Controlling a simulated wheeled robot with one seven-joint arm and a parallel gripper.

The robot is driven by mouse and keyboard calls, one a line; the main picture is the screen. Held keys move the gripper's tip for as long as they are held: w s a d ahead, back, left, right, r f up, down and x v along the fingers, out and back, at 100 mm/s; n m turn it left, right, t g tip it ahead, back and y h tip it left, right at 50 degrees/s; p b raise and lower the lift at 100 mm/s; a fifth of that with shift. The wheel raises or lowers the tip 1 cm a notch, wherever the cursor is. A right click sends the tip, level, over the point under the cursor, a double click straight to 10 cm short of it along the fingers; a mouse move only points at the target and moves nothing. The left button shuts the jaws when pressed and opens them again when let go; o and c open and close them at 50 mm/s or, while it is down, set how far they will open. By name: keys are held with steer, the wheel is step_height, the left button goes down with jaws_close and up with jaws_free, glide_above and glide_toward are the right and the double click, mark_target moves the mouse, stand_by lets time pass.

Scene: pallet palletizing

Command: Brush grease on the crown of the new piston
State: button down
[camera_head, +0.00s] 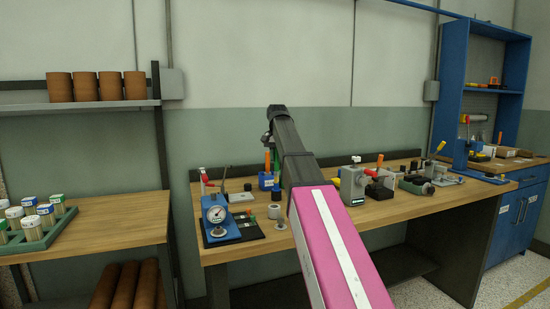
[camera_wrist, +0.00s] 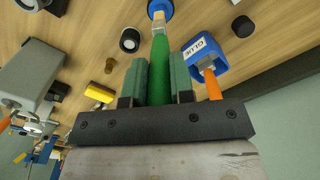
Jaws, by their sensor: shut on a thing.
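My gripper (camera_wrist: 160,64) is shut on the green handle of a brush (camera_wrist: 159,50) in the wrist view. The brush's pale ferrule and tip point to the top edge, over or at a round blue thing (camera_wrist: 168,5); whether they touch, I cannot tell. A short black cylinder with a pale ring (camera_wrist: 130,40) stands left of the brush, and another dark cylinder (camera_wrist: 242,27) stands to the right. I cannot tell for sure which thing is the new piston. In the head view my arm hides most of the gripper and the brush.
A blue gauge stand (camera_head: 216,222) is at the bench's left. A grey machine (camera_head: 353,186) and several tools stand on the right. The wooden bench front (camera_head: 237,252) is clear.

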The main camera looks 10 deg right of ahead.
steer(key=shift+d, duration=0.3)
steer(key=shift+s+a, duration=0.15)
steer(key=shift+a, duration=0.7)
steer(key=shift+d, duration=0.1)
steer(key=shift+w+d, duration=0.2)
steer(key=shift+d, duration=0.55)
steer(key=shift+a+r, duration=0.1)
